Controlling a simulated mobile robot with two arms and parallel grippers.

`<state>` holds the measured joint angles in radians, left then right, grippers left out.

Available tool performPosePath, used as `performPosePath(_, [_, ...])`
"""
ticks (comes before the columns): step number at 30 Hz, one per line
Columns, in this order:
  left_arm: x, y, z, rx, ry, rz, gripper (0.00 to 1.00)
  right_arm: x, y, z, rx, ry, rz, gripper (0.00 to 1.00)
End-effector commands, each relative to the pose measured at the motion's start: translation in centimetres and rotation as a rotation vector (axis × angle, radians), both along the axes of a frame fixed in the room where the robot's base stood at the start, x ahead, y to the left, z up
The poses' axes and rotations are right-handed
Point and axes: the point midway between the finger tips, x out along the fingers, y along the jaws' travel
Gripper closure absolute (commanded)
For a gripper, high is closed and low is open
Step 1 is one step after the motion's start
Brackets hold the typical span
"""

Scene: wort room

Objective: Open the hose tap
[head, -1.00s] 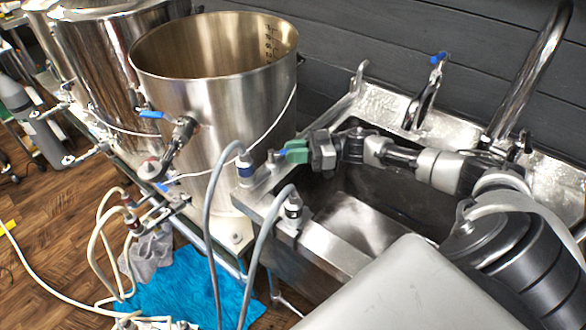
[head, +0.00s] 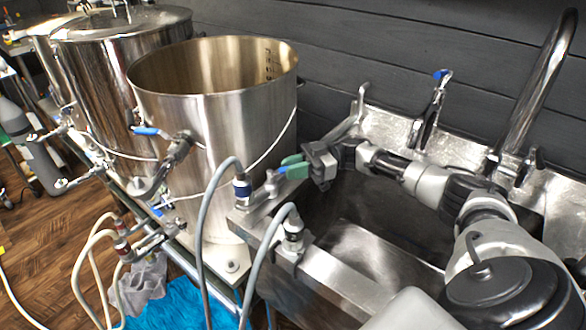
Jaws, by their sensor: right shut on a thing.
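The hose tap (head: 271,183) is a small metal tap with a blue lever. It stands on the near left edge of the steel sink, beside the hose fittings. My right gripper (head: 292,166), with green fingertips, reaches in from the right over the sink. It is shut on the tap's blue lever (head: 282,170), and the fingertips hide part of the lever. My left gripper is not in view.
A grey hose with a blue-collared connector (head: 241,190) stands left of the tap, and a second hose fitting (head: 293,228) stands in front. A large open steel pot (head: 215,130) is behind left. The sink basin (head: 365,255) looks empty.

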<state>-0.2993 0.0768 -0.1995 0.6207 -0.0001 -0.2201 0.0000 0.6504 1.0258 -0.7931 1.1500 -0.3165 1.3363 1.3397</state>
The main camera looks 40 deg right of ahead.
Motion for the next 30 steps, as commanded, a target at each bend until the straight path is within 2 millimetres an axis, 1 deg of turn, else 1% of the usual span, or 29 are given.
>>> performPosePath(1, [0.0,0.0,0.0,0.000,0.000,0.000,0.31,0.0,0.1,0.1,0.005,-0.001,0.001,1.00])
performPosePath(2, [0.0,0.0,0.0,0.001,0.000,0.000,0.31,0.0,0.1,0.1,0.005,-0.001,0.001,0.77])
performPosePath(6, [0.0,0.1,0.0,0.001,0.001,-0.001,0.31,0.0,0.1,0.0,0.004,-0.001,0.000,0.56])
performPosePath(13, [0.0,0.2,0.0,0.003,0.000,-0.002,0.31,0.0,0.0,0.0,0.002,0.000,0.000,0.56])
performPosePath(17, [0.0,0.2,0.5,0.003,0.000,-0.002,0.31,-0.1,0.0,0.2,0.002,0.001,-0.015,0.56])
performPosePath(20, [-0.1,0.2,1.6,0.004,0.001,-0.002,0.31,-0.4,0.1,0.4,0.002,0.004,-0.050,0.56])
performPosePath(30, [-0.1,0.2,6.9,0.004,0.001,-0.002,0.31,-1.6,0.7,0.7,0.003,0.006,-0.277,0.56])
